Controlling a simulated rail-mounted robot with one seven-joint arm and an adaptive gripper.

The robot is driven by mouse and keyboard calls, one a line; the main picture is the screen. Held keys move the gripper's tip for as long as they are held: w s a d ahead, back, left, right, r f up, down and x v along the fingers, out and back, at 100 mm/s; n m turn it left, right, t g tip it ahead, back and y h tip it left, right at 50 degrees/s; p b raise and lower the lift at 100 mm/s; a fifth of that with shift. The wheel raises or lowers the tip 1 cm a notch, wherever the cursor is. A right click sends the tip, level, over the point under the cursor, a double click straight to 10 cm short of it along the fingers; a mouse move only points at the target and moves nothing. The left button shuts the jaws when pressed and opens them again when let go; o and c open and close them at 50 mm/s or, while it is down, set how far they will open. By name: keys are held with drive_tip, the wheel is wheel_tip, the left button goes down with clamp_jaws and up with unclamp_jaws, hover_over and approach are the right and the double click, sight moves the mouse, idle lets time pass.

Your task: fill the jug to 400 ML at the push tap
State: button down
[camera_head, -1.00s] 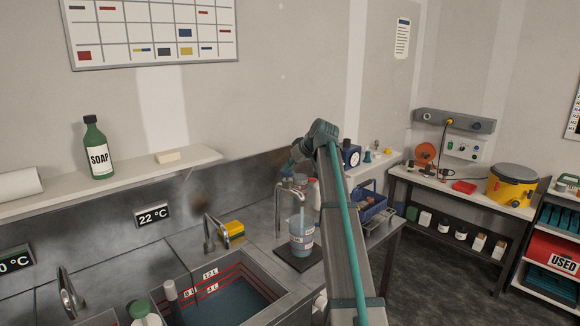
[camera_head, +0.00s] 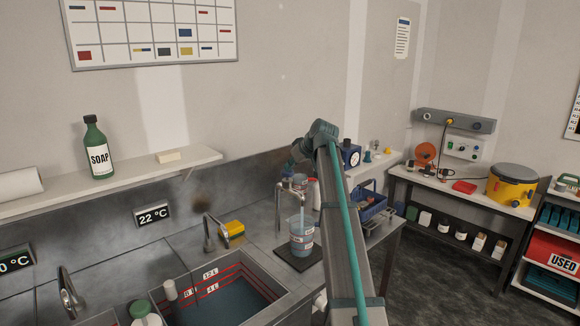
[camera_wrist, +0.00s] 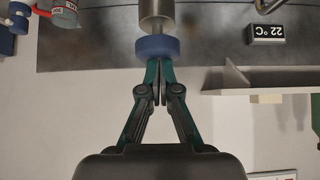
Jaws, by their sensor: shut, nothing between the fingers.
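The clear jug (camera_head: 302,241) stands upright on a dark mat (camera_head: 290,262) right of the sink. It holds bluish liquid, and its red and white markings are too small to read. A pale bluish stream shows between the push tap (camera_head: 279,203) and the jug. The tap's blue push cap (camera_wrist: 157,47) is below its metal body in the wrist view. My gripper (camera_wrist: 160,70) is shut and empty, its tips at the cap; whether they press it I cannot tell. In the head view the fingers are hidden or too small to make out.
A sink (camera_head: 225,292) with red level lines lies left of the jug. A second faucet (camera_head: 212,232) and a yellow sponge (camera_head: 234,229) are nearby. A blue basket (camera_head: 372,207) is right, beyond my arm. A shelf with a soap bottle (camera_head: 97,150) runs along the wall.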

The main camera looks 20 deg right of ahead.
sight(290, 172)
drive_tip(key=shift+s+f, duration=0.2)
drive_tip(key=shift+f, duration=0.15)
drive_tip(key=r+p, duration=0.1)
drive_tip(key=r, duration=0.3)
drive_tip(key=shift+w+r+p, duration=0.2)
drive_tip(key=shift+r+p, duration=0.2)
drive_tip(key=b+v, duration=0.3)
drive_tip(key=v, duration=0.7)
